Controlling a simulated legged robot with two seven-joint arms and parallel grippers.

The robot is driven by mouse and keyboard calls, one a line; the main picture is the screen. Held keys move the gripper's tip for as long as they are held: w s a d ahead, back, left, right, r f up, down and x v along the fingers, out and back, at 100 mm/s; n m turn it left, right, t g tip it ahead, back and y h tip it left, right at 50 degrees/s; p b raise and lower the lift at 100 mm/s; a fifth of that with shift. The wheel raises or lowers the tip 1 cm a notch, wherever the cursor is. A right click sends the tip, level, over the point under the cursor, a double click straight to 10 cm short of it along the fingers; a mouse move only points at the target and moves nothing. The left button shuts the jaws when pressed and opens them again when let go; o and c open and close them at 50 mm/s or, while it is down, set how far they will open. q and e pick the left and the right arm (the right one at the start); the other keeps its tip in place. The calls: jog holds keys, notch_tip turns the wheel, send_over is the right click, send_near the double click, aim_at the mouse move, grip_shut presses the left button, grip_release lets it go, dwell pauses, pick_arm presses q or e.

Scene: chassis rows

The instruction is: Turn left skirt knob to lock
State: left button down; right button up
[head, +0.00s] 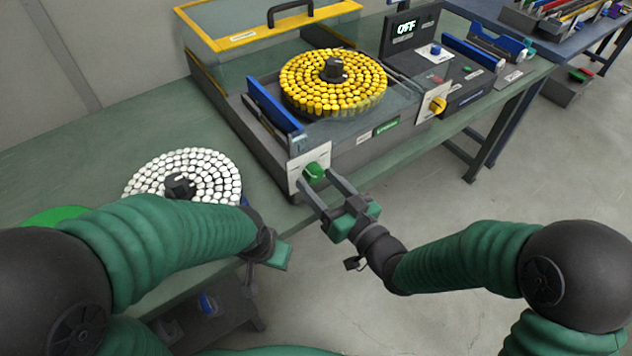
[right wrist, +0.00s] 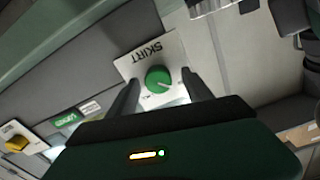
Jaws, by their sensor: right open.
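The left skirt knob (head: 315,172) is round and green, on a white plate at the near left corner of the machine's front. In the right wrist view the knob (right wrist: 158,79) shows a pale pointer line, and its plate (right wrist: 146,55) reads SKIRT upside down. My right gripper (head: 319,182) is open, its two fingers pointing at the plate. In the right wrist view its fingers (right wrist: 160,93) stand on either side of the knob, with gaps visible. My left gripper (head: 279,256) hangs near the table's front edge; its fingers are not clear.
A yellow knob (head: 437,105) sits on another plate further right. The machine (head: 350,152) carries a disc of yellow-capped vials (head: 308,80). A disc of white vials (head: 205,165) lies on the green table (head: 95,150) beside my left arm. A display (head: 405,28) reads OFF.

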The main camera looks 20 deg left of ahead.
jog(key=shift+w+a, duration=0.35)
jog(key=shift+a, duration=0.1)
jog(key=shift+w, duration=0.15)
jog(key=shift+d+r, duration=0.1)
jog(key=shift+d, duration=0.3)
jog(key=shift+a, duration=0.35)
jog(key=c, duration=0.7)
grip_shut()
pick_arm(q)
jog(key=shift+d, duration=0.35)
